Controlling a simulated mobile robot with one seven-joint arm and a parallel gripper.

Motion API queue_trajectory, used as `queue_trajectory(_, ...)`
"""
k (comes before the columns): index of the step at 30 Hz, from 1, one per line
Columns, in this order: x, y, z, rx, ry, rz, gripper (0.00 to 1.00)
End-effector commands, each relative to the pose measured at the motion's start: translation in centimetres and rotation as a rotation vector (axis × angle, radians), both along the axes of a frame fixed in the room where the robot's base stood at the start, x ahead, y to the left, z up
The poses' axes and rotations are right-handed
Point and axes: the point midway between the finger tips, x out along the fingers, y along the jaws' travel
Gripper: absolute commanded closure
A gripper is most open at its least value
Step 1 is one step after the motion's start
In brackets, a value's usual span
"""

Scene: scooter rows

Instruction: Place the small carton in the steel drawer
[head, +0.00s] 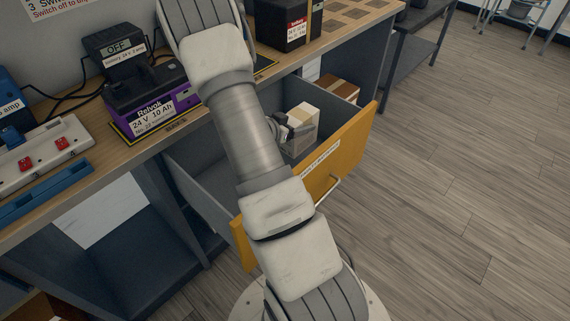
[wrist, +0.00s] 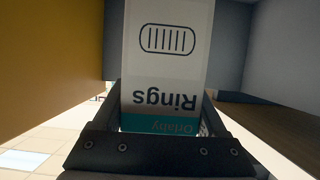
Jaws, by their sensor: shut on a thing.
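The small carton (head: 303,128) is white with a cream top and is inside the open drawer (head: 340,150), at its right part. The drawer has a yellow front with a handle and grey inner walls. My gripper (head: 283,128) is shut on the carton from its left side. In the wrist view the carton (wrist: 165,50) fills the middle between my fingers (wrist: 160,110), with "Rings" upside down and a teal band. The carton's underside is hidden, so I cannot tell whether it touches the drawer floor. My arm covers the drawer's middle.
On the bench above stand a purple-and-black battery (head: 150,100), a charger (head: 115,45) and a black-and-red battery (head: 285,25). The wooden floor (head: 470,190) to the right is clear.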

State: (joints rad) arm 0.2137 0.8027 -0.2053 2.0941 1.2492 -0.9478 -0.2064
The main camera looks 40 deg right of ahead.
Motion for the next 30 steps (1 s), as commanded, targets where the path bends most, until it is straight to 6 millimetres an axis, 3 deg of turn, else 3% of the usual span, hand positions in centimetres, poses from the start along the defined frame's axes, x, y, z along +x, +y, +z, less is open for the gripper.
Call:
queue_trajectory(1, -0.1, 0.0, -1.4, 0.001, 0.004, -0.001, 0.95)
queue_trajectory(6, 0.0, 0.0, -4.5, 0.0, 0.002, 0.0, 0.95)
queue_trajectory(16, -0.1, 0.0, -8.4, 0.0, 0.001, -0.001, 0.95)
queue_trajectory(29, 0.0, 0.0, -9.1, -0.001, 0.001, 0.0, 0.95)
queue_trajectory(30, 0.0, 0.0, -9.0, 0.001, 0.001, 0.0, 0.18)
